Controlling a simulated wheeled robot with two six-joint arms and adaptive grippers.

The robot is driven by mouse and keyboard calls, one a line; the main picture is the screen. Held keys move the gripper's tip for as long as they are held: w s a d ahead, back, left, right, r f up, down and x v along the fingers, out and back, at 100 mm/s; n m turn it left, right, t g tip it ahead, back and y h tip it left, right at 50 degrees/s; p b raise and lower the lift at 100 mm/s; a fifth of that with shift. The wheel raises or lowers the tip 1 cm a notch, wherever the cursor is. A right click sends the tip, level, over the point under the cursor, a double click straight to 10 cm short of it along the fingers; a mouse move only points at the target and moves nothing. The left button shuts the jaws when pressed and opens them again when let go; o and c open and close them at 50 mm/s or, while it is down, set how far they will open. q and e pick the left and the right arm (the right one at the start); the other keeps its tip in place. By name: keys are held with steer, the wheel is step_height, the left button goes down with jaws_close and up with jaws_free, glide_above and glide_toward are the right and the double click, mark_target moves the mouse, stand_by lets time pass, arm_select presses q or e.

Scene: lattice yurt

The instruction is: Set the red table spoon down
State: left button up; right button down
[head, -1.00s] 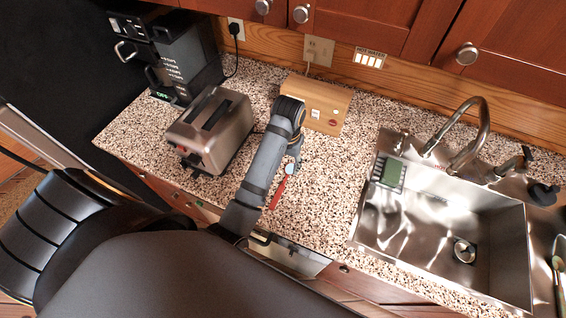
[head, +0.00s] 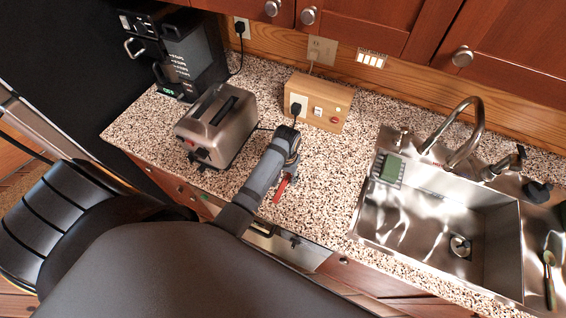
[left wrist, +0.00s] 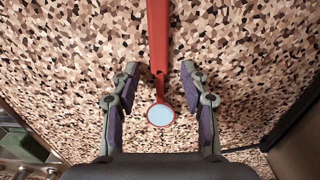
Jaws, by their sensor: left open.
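The red table spoon (head: 281,189) lies on the speckled counter near its front edge, partly hidden by my arm in the head view. In the left wrist view its long red handle (left wrist: 158,38) runs up and away, and its round end with a pale blue face (left wrist: 160,115) lies between my fingers. My left gripper (left wrist: 160,72) is open around the spoon, with a gap on both sides. It also shows in the head view (head: 290,172), low over the counter. My right gripper is not in view.
A toaster (head: 218,125) stands left of my arm, and a wooden outlet box (head: 325,100) behind it. A coffee machine (head: 175,50) is at the back left. The steel sink (head: 415,240) with a green sponge (head: 392,168) is at right. Counter between box and sink is clear.

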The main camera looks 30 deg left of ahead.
arm_select(q)
steer(key=shift+w, duration=0.1)
jaws_close()
stand_by(0.3)
